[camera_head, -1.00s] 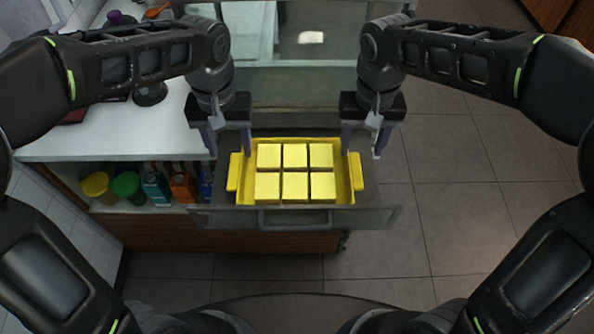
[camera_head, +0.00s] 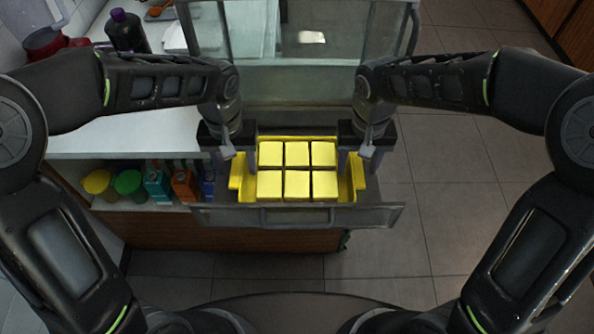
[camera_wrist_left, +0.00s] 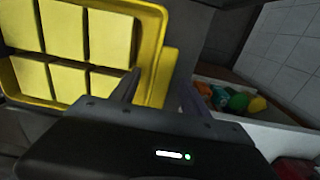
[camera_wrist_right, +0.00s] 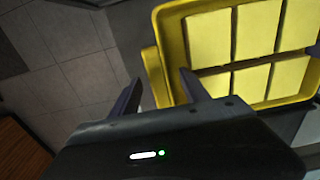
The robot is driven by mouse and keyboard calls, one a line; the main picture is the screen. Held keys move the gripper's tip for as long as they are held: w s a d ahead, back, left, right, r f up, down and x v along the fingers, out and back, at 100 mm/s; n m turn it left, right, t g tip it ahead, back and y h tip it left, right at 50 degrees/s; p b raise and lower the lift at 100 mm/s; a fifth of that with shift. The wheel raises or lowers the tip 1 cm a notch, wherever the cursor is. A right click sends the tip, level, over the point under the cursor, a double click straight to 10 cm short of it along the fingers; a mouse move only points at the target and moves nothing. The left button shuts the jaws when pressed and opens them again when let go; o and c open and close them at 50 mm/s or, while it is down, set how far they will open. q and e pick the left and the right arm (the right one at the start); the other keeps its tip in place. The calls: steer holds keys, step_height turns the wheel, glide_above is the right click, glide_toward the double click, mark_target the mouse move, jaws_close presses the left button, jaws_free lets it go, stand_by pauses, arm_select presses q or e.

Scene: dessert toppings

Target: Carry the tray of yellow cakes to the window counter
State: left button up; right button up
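The yellow tray (camera_head: 348,191) sits level in a pulled-out drawer with a clear front. It holds several square yellow cakes (camera_head: 297,153) in two rows and has a handle at each side. My left gripper (camera_head: 233,164) is over the tray's left handle, its open fingers on either side of it; the left wrist view shows the handle (camera_wrist_left: 163,78) between the fingers. My right gripper (camera_head: 358,164) is over the right handle the same way; the right wrist view shows that handle (camera_wrist_right: 155,75) by its spread fingers. I cannot tell whether any finger touches. The window counter cannot be identified.
The drawer's front panel (camera_head: 290,216) stands between the tray and my base. On the left, a white counter (camera_head: 130,136) bears a dark bottle (camera_head: 126,33); coloured containers (camera_head: 130,184) stand on a shelf below it. The tiled floor (camera_head: 450,190) at the right is clear.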

arm_select(q)
jaws_close()
arm_select(e)
jaws_close()
stand_by(0.9)
